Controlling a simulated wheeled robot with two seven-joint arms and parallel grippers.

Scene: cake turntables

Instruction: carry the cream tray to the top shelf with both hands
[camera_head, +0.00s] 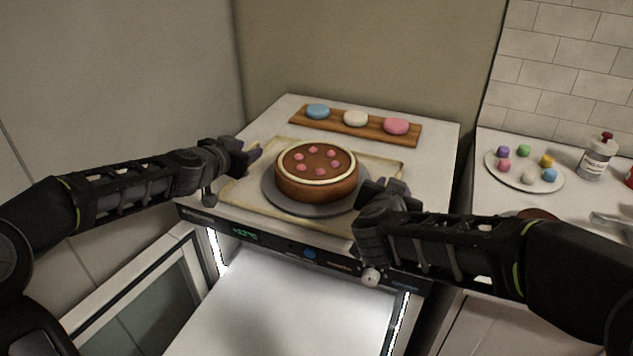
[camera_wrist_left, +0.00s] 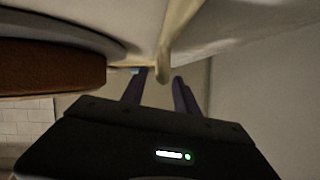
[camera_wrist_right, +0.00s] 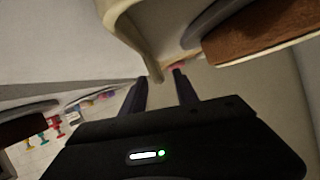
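The cream tray (camera_head: 240,183) lies flat on the white top of the cooling cabinet. A round brown cake (camera_head: 316,173) with pink dots stands on a grey disc (camera_head: 283,202) on it. My left gripper (camera_head: 250,155) is at the tray's left end; in the left wrist view the tray's rim (camera_wrist_left: 164,70) shows between its parted fingers. My right gripper (camera_head: 385,187) is at the tray's right end, partly hiding it. In the right wrist view the rim (camera_wrist_right: 152,66) lies between parted fingers. Gaps show beside the rim in both wrist views.
Below the top, a lit white shelf (camera_head: 285,305) shows, with a glass door (camera_head: 150,310) open at left. A wooden board (camera_head: 375,127) with three coloured pieces lies behind the tray. The right counter holds a plate (camera_head: 520,180) of coloured balls and a bottle (camera_head: 597,158).

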